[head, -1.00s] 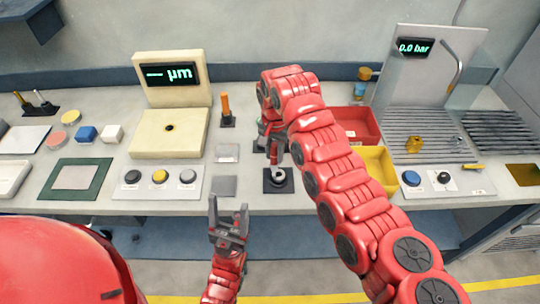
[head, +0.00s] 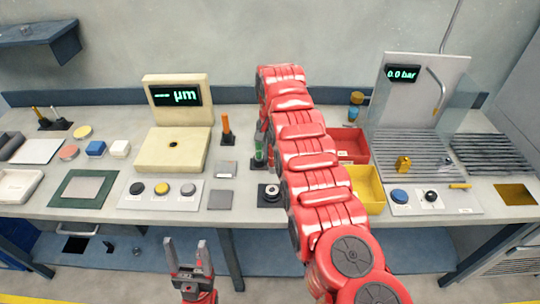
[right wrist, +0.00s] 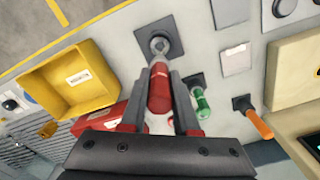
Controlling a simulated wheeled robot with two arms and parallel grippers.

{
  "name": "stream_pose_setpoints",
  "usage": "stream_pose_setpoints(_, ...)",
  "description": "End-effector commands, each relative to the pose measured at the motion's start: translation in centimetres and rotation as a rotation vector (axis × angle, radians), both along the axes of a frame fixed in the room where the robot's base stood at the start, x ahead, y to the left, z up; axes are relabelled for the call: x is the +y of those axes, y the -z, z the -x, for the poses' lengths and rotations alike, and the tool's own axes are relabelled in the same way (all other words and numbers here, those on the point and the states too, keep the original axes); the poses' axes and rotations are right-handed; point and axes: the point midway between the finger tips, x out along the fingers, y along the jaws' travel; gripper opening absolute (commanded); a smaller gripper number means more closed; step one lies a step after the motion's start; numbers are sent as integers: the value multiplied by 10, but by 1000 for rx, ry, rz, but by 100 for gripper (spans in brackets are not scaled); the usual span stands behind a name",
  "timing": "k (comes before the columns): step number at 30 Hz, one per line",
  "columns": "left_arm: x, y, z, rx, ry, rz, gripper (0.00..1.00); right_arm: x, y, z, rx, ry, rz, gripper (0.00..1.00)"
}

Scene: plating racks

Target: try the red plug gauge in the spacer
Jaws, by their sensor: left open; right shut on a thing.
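The red plug gauge (right wrist: 159,88) is held between the fingers of my right gripper (right wrist: 170,100), which is shut on it. Its metal end points toward the spacer. The spacer, a small grey ring (head: 271,190), sits on a dark square base (head: 262,201) at the bench's front. In the head view its hole looks empty. In the right wrist view the gauge's end overlaps the spacer (right wrist: 159,43); I cannot tell the gap. My right arm hides most of that gripper in the head view. My left gripper (head: 188,258) is open and empty in front of the bench.
A green gauge (head: 259,155) and an orange gauge (head: 226,125) stand in holders behind and left of the spacer. The red bin (head: 347,140) and yellow bin (head: 369,184) are to the right. A cream µm display unit (head: 168,152) stands left. A grey plate (head: 221,200) lies beside the spacer's base.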

Motion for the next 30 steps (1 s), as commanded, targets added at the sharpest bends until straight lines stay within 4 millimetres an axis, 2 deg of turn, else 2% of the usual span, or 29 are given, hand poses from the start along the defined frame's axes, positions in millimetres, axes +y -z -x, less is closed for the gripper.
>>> stream_pose_setpoints(11, 0, 13, 0, 0, 0, 0, 64, 1, 5, 0, -3, 0, -1, 0)
stream_pose_setpoints(30, 0, 46, 0, 0, 0, 0, 64, 0, 72, 0, 0, 0, 0, 0)
